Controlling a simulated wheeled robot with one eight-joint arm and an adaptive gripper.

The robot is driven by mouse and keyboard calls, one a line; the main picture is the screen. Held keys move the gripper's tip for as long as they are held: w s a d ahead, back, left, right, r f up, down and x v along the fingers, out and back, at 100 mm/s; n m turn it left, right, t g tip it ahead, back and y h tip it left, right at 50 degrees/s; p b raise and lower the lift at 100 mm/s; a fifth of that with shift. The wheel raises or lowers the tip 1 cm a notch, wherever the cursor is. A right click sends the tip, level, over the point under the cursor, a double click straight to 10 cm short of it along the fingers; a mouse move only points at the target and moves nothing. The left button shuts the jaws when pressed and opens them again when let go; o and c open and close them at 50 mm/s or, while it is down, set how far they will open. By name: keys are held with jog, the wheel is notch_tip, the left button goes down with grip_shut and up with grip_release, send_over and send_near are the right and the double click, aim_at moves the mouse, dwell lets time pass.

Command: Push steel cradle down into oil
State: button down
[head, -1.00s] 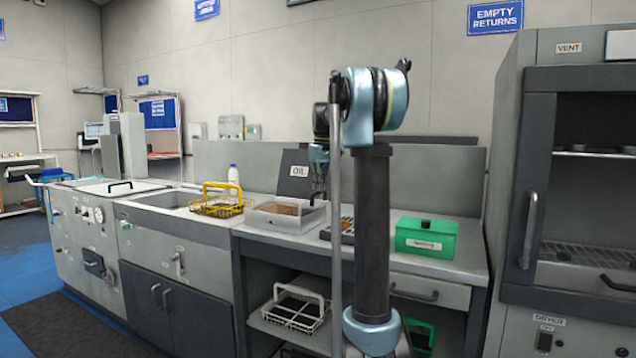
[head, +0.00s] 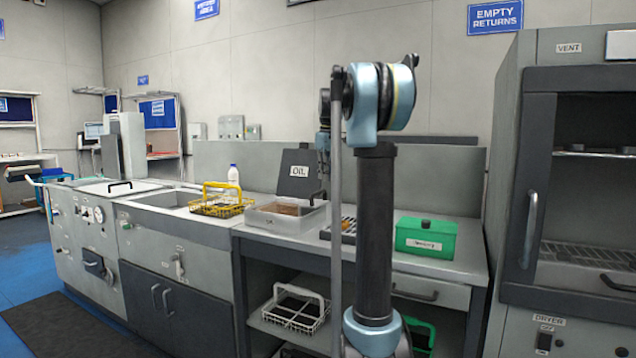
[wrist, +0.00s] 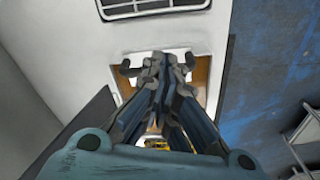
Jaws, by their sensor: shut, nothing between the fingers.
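The oil bath is a grey open tray (head: 262,222) on the bench, with brown oil inside and a dark lid labelled OIL (head: 296,165) standing behind it. My gripper (head: 322,168) is over the tray's right part, mostly hidden behind my own arm. In the wrist view my gripper (wrist: 158,64) is shut and empty, pointing down over the tray and covering most of the brown oil. A pale wire cradle with a raised handle (head: 297,290) stands on the shelf under the bench.
A yellow wire cradle (head: 222,187) stands left of the tray beside the sink; a white bottle (head: 233,175) is behind it. A gridded dark tray (head: 347,236) and a green box (head: 425,238) lie to the right. A dryer cabinet (head: 530,130) stands far right.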

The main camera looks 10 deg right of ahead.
notch_tip(320, 180, up, 8)
jog(key=shift+s+d+r, duration=0.25)
jog(key=shift+s, duration=0.1)
dwell(0.8)
jog(key=s+a+f+m, duration=0.1)
jog(key=s+f+m, duration=0.1)
jog(key=s+f, duration=0.75)
jog(key=s+a+f+m, duration=0.1)
jog(key=s+f, duration=0.6)
jog(key=s, duration=0.6)
jog(key=s+f+m, duration=0.1)
jog(key=s+f, duration=0.8)
jog(key=f, duration=0.4)
jog(key=s+f+m+t, duration=0.1)
jog(key=s+f+m, duration=0.1)
jog(key=s+f, duration=0.8)
notch_tip(320, 180, down, 3)
jog(key=shift+m+h, duration=0.3)
jog(key=shift+w+f, duration=0.2)
jog(key=shift+w, duration=0.3)
